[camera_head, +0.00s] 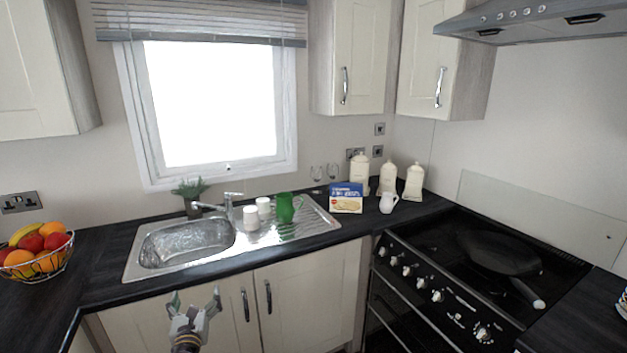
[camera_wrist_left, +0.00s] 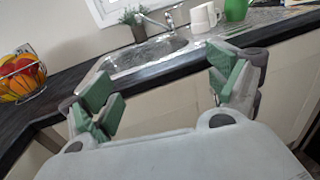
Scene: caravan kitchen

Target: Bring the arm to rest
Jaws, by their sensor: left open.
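My left gripper (camera_head: 194,303) is open and empty, low in front of the cabinet doors below the sink in the head view. In the left wrist view its two green-padded fingers (camera_wrist_left: 163,90) stand wide apart with nothing between them. The fingers are clear of the counter edge and touch nothing that I can see. My right gripper is in neither view.
The dark counter (camera_head: 105,262) holds a steel sink (camera_head: 190,240), a green jug (camera_head: 284,207), white cups (camera_head: 251,217) and a fruit basket (camera_head: 35,250). A stove with a pan (camera_head: 500,254) stands at right. Space before the cabinet doors (camera_head: 310,290) is free.

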